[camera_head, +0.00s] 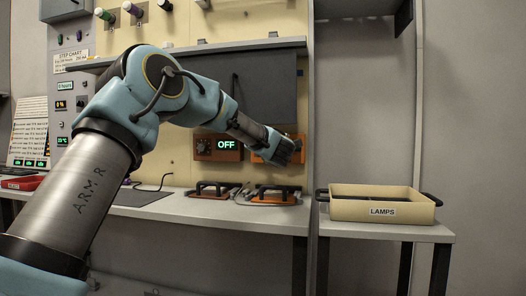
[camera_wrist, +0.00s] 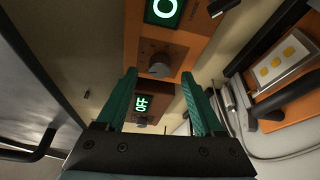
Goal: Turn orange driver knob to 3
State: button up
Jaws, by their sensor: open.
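The orange driver (camera_wrist: 190,42) fills the upper middle of the wrist view. Its round grey knob (camera_wrist: 160,67) shows just between my fingertips, with a gap on each side. Its lit green display (camera_wrist: 164,11) is cut off at the top edge, so I cannot read it whole. My gripper (camera_wrist: 159,75) is open, with a green finger on either side of the knob. In the head view, my gripper (camera_head: 284,151) is in front of the orange driver (camera_head: 258,158) and hides its knob and most of its face.
A darker brown driver (camera_head: 205,154) reading OFF is mounted beside the orange one; it also shows between my fingers in the wrist view (camera_wrist: 150,92). Orange fixtures with black handles (camera_head: 273,195) lie on the bench below. A LAMPS tray (camera_head: 383,211) stands at right.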

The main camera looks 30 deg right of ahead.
jog(key=v, duration=0.8)
jog(key=shift+s, duration=0.25)
jog(key=shift+a, duration=0.1)
